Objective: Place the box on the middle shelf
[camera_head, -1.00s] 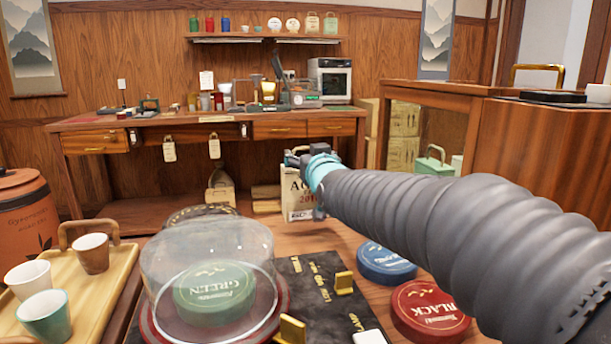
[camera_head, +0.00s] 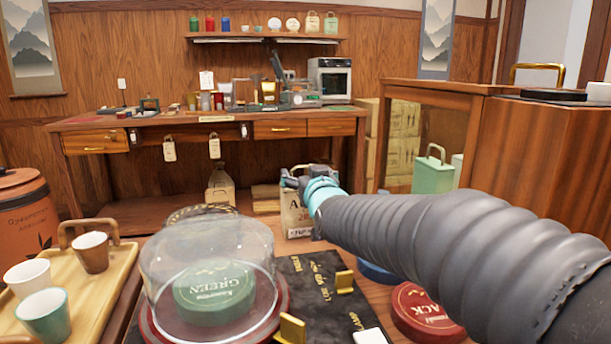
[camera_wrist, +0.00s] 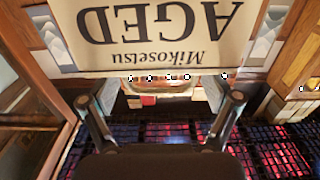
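The box (camera_head: 296,214) is cream, with a dark-lettered label, and hangs upright at my gripper (camera_head: 305,178) in the middle of the head view. In the wrist view the box's "AGED" label (camera_wrist: 155,30) fills the top, upside down. My gripper (camera_wrist: 165,92) has its two fingers spread at the box's handle end, and they appear to hold it there. The exact contact is hidden. A wall shelf (camera_head: 265,38) at the back carries several tins and boxes. Which shelf is the middle one I cannot tell.
A glass dome (camera_head: 207,245) over a green tea cake stands in front. A tray (camera_head: 105,275) with cups is at left. A red tin (camera_head: 428,308) lies under my arm. A glass-sided cabinet (camera_head: 455,88) stands at right with a green box (camera_head: 433,176). A long wooden table (camera_head: 205,122) is behind.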

